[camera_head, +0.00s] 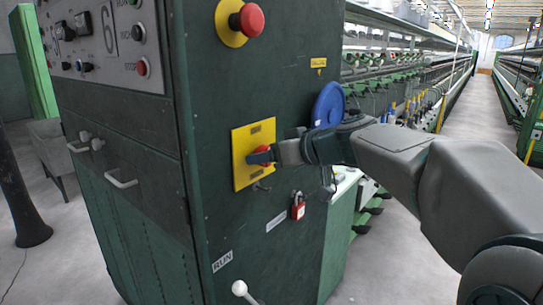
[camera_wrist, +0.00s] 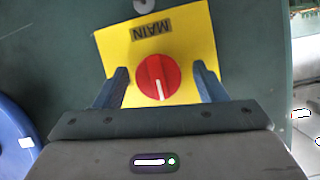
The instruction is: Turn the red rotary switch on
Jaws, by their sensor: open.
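The red rotary switch (camera_wrist: 158,77) is a round red knob with a white pointer line, on a yellow plate (camera_wrist: 112,48) labelled MAIN. In the wrist view the plate looks slightly tilted and the pointer runs toward the bottom of the picture. My gripper (camera_wrist: 162,84) is open, with one blue-grey finger on each side of the knob and visible gaps between. In the head view my gripper (camera_head: 262,156) is at the yellow plate (camera_head: 245,180) on the dark green cabinet, and it hides most of the red switch (camera_head: 265,149). Contact with the knob cannot be told.
A red mushroom button (camera_head: 247,19) on a yellow disc sits above. A blue round part (camera_head: 328,104) is right of the plate, close to my wrist. A red padlock (camera_head: 298,206) and a white-knobbed lever (camera_head: 240,288) are below. An open aisle (camera_head: 425,190) runs to the right.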

